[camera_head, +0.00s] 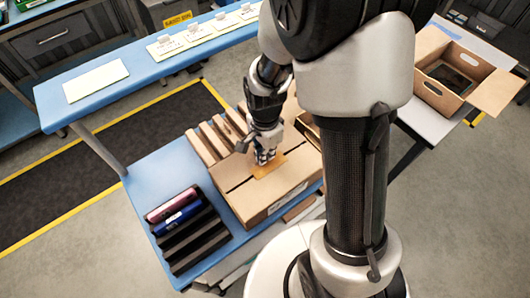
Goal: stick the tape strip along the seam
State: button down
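A closed brown carton (284,203) lies on the blue table, with a seam running across its top. An orange-tan tape strip (268,170) shows on the carton's top beside the seam line, partly hidden by my gripper. My gripper (265,158) points down at the strip, touching it or just above it; I cannot tell which. Its fingertips are small and partly merged with the strip, so I cannot tell whether they are open or shut on it. My arm hides the right part of the carton.
A black rack (205,243) holding a maroon and a blue cylinder stands left of the carton. A slatted wooden rack (205,148) is behind it. A blue shelf (140,68) with a pale sheet (96,80) runs across the back. An open carton (421,85) stands at right.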

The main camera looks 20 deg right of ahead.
jog(key=c, duration=1.7)
grip_release()
notch_tip(320, 180, up, 18)
jog(key=p, duration=0.5)
jog(key=s+r+n+t, duration=0.1)
jog(key=s+r+n, duration=0.2)
jog(key=s+n, duration=0.1)
jog(key=s+r+n+t, duration=0.2)
jog(key=s+r+n, duration=0.1)
jog(key=s+n, duration=0.2)
jog(key=s+r+n+t, duration=0.1)
jog(key=s+r+n, duration=0.3)
jog(key=s+n, duration=0.1)
jog(key=shift+s+d+t, duration=0.1)
jog(key=shift+s+t, duration=0.2)
jog(key=shift+s, duration=0.2)
